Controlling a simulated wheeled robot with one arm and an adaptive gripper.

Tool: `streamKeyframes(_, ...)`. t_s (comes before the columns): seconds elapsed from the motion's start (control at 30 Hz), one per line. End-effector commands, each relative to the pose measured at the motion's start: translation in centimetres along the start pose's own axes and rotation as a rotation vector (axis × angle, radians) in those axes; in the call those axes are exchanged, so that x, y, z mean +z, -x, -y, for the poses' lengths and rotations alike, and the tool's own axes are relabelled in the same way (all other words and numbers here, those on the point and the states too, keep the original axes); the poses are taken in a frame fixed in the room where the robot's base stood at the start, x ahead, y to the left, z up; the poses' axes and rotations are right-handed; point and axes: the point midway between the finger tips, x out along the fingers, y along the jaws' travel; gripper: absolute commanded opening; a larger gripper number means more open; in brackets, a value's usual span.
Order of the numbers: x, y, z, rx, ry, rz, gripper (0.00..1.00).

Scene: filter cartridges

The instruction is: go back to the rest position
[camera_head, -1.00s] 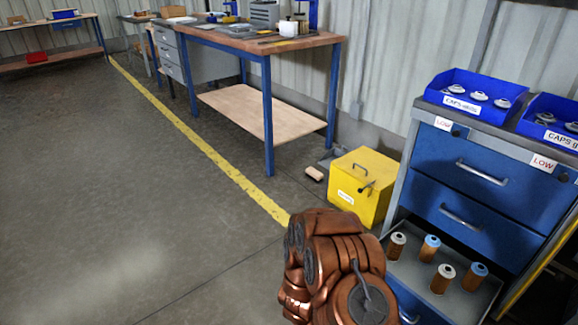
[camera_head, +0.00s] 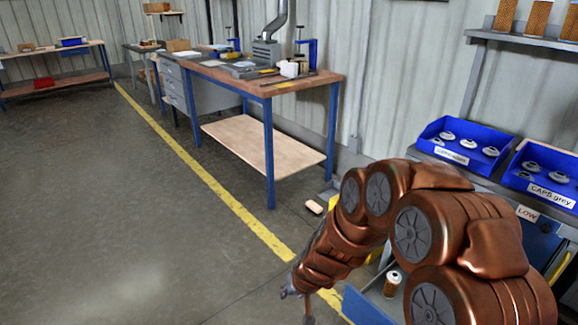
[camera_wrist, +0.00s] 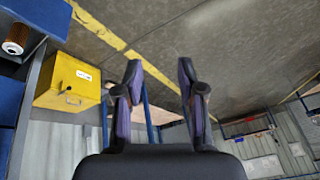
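My gripper (camera_wrist: 160,78) is open in the wrist view, its two dark fingers well apart with nothing between them. It hangs in the air, and the floor and a distant workbench show beyond it. In the head view my copper-coloured arm crosses the lower right, and the gripper is barely visible at the picture's bottom. One filter cartridge (camera_head: 392,283) shows in the open drawer (camera_head: 368,305) beside my arm. A cartridge (camera_wrist: 16,40) also shows at the left of the wrist view. My arm hides most of the drawer.
Blue cap bins (camera_head: 465,157) (camera_head: 540,190) stand on the cabinet at right, below a shelf (camera_head: 520,40) with cartridges. A yellow box (camera_wrist: 68,85) is on the floor, mostly hidden by my arm in the head view. A workbench (camera_head: 270,85) stands behind; the left floor is clear.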

Motion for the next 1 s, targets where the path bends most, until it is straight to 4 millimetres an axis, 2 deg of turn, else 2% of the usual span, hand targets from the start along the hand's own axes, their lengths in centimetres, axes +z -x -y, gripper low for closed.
streamKeyframes(0.03,-0.6,2.7,0.5,-0.017,0.001,0.004,0.39)
streamKeyframes(0.23,0.1,10.4,1.7,-0.073,0.002,0.069,0.39)
streamKeyframes(0.47,2.1,19.1,1.9,-0.089,0.005,0.157,0.39)
streamKeyframes(0.77,6.6,30.1,0.6,-0.038,-0.021,0.288,0.39)
streamKeyframes(1.0,11.3,38.7,-1.2,0.050,-0.078,0.400,0.39)
